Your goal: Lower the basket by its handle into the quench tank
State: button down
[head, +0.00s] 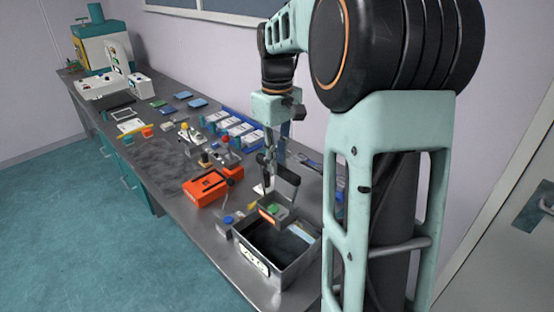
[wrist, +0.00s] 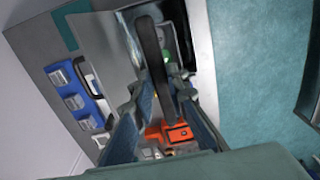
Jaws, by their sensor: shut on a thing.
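The quench tank (head: 299,268) is an open grey metal box with a white label on its front and a dark interior. It stands at the near end of the bench. A small grey basket with a green item (head: 274,208) inside and an orange patch on its front shows at the tank's back rim. Its dark upright handle (head: 287,177) also shows in the wrist view (wrist: 152,60), between the fingers. My gripper (head: 268,180) is shut on the handle, above the basket. I cannot tell how far the basket's bottom is from the tank.
An orange box (head: 200,191) lies left of the tank and also shows in the wrist view (wrist: 172,133). Blue racks with white blocks (head: 234,127) stand along the wall. A teal machine (head: 102,47) stands at the bench's far end. The dark bench middle (head: 160,155) is mostly clear.

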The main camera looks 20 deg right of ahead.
aim_at(277, 211)
jog(key=shift+w, duration=0.35)
jog(key=shift+s+r, duration=0.1)
jog(key=shift+s, duration=0.05)
jog(key=shift+f+b, duration=5.2)
jog(key=shift+f, duration=2.85)
jog(key=shift+f+b, duration=0.4)
jog(key=shift+f, duration=0.3)
jog(key=c, duration=1.8)
grip_release()
